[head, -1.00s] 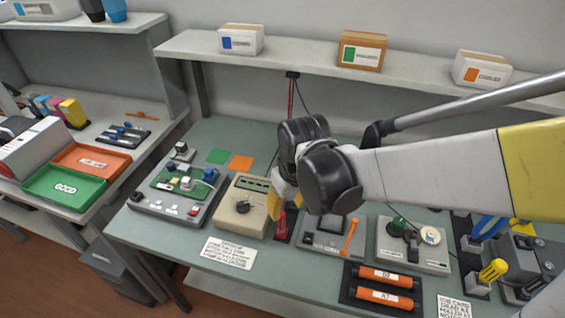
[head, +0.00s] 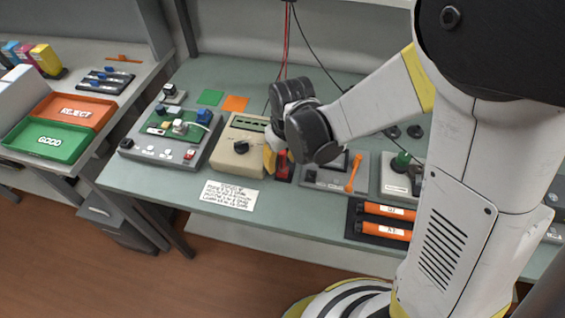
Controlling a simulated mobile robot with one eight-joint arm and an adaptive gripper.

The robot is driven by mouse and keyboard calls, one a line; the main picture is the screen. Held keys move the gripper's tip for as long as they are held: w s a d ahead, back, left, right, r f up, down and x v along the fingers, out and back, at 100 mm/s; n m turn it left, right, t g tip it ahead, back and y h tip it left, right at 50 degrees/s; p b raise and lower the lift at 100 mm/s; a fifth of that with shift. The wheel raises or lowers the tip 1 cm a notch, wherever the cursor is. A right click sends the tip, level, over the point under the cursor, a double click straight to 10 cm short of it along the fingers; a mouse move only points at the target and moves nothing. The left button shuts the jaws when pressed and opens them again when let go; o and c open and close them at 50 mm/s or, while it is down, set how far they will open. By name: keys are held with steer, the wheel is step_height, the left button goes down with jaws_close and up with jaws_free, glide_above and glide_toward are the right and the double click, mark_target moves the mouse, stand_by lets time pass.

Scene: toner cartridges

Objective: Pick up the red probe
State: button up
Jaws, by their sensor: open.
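The red probe (head: 283,165) stands upright in a dark holder (head: 284,177) on the green bench, just right of the beige meter (head: 237,148). My gripper (head: 274,159) is open at the probe, with a yellow fingertip close beside its left side. The dark gripper body and the other finger hide the probe's upper part. I cannot tell whether the fingers touch it.
A grey unit with an orange lever (head: 354,173) stands right of the probe. Two orange cartridges (head: 388,220) lie in front of it. A circuit-board fixture (head: 172,137) is left of the meter. A paper note (head: 230,195) lies in front. Red and black cables hang behind.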

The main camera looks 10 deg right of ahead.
steer(key=shift+f, duration=0.4)
steer(key=shift+r, duration=0.15)
jaws_close()
steer(key=shift+r, duration=0.1)
